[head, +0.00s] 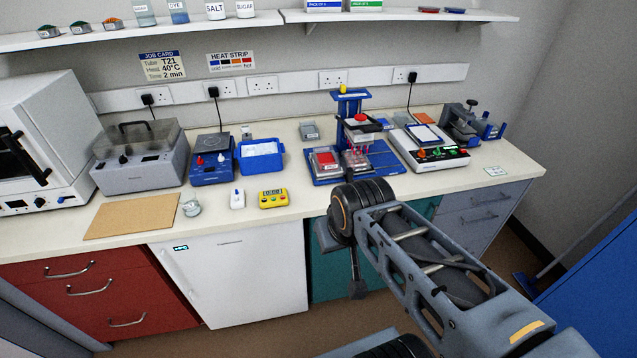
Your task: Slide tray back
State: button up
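The blue pipetting stand (384,160) is on the bench at centre, with an upright column and a yellow knob on top. At its front left is a small grey tray (314,169) with a red-topped block in it. A second reddish rack is beside it, under the column's head. Which way the tray can slide does not show. My gripper (345,265) hangs in front of the bench edge, below the worktop and apart from the stand. My wrist hides part of it, and its finger opening cannot be made out.
A blue tub (260,155) and yellow timer (273,198) are left of the stand. A white device with coloured knobs (436,153) is to its right. A shelf (400,16) runs above.

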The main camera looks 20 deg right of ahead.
aim_at(348, 173)
jog(key=u, duration=0.65)
jog(key=k, duration=0.9)
jog(key=u, duration=0.75)
jog(key=i, duration=1.15)
jog(key=z, duration=1.3)
jog(key=i, duration=0.95)
jog(key=z, duration=1.15)
